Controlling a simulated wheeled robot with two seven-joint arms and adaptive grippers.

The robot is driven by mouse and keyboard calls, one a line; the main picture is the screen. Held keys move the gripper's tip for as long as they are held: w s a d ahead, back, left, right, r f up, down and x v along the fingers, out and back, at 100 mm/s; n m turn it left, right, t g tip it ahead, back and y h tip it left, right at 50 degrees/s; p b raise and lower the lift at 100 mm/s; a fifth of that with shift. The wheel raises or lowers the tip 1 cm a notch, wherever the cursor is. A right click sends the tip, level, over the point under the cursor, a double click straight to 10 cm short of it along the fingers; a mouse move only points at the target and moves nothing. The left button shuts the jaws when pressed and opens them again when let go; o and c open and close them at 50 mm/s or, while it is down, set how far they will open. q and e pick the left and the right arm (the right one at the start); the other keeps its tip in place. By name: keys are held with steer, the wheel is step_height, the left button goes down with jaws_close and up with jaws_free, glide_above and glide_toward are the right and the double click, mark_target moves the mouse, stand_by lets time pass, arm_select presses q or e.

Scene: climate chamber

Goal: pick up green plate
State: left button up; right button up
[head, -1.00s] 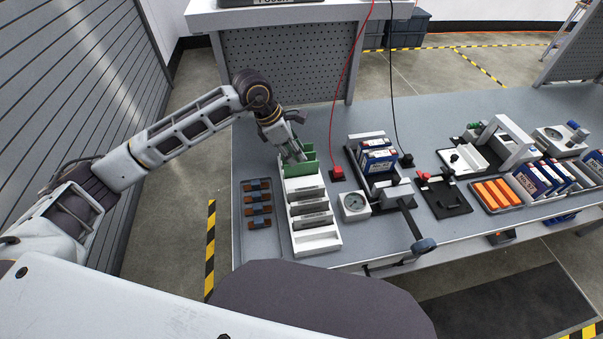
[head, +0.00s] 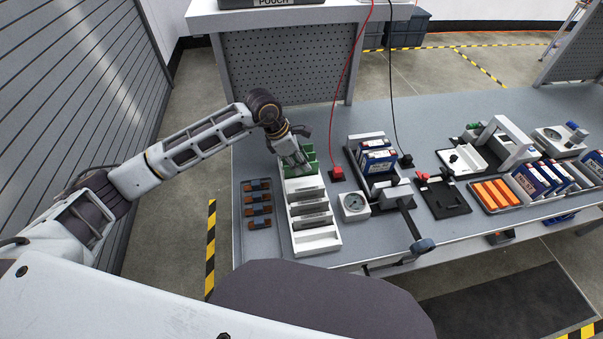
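The green plate (head: 304,171) stands in the back slot of a white slotted rack (head: 318,239) on the left part of the bench. Grey plates (head: 309,208) stand in slots nearer the front of the rack. My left gripper (head: 298,166) points down at the green plate from above and behind, and covers part of it. Its fingers are small and overlap the plate, so I cannot tell whether they are open or closed on it. My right gripper is not in view.
A tray of brown and blue parts (head: 257,204) lies left of the rack. A red cable runs to a red block (head: 337,173) near the rack. The bench's front left is clear.

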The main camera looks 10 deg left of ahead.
arm_select(q)
steer(key=shift+x, duration=0.8)
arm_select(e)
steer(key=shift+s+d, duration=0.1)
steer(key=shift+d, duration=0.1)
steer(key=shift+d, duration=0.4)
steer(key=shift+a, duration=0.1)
arm_select(q)
steer(key=shift+f, duration=0.2)
steer(key=shift+b, duration=0.3)
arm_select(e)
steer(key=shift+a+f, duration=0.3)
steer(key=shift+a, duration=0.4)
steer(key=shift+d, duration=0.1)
